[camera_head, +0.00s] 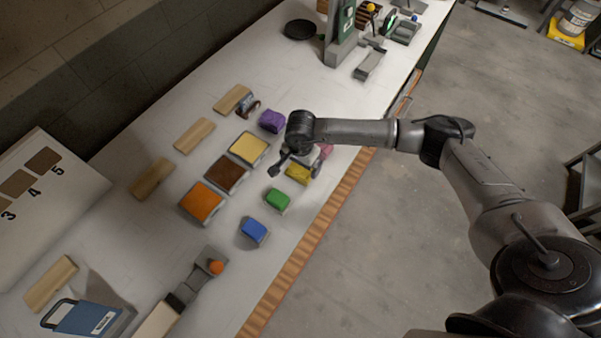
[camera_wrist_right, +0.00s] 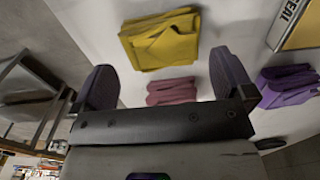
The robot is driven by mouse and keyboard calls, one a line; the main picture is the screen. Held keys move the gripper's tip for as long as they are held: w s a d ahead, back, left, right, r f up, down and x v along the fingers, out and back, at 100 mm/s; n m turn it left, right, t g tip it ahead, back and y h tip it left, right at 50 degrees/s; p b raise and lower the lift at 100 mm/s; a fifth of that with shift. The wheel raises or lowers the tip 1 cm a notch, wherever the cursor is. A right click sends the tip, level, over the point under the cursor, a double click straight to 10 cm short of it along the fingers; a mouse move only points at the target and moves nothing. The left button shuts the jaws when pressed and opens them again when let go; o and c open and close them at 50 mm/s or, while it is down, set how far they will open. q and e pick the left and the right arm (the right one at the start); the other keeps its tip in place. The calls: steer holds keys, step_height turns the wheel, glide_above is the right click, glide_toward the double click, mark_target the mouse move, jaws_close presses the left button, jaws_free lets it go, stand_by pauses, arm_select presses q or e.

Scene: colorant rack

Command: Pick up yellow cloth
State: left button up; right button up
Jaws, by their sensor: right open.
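The yellow cloth (camera_head: 298,173) lies folded on the white table, just below my right gripper (camera_head: 295,163) in the head view. In the right wrist view the yellow cloth (camera_wrist_right: 160,42) shows whole, beyond the fingertips. My right gripper (camera_wrist_right: 163,66) is open and empty, with its two fingers spread wide to either side. The cloth is not between the fingers. My left gripper is not in view.
A pink cloth (camera_wrist_right: 172,91) lies close by, between the fingers in the wrist view. Purple (camera_head: 271,121), green (camera_head: 278,198) and blue (camera_head: 254,231) cloths lie around. Trays of yellow, brown and orange (camera_head: 201,203) stand left. The table edge (camera_head: 325,225) is at the right.

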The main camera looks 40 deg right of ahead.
mark_target(301, 170)
step_height(301, 170, down, 5)
steer(key=shift+r+b, duration=0.15)
steer(key=shift+b, duration=1.1)
steer(key=shift+w, duration=0.1)
steer(key=shift+c, duration=0.6)
steer(key=c, duration=0.5)
steer(key=shift+r, duration=0.1)
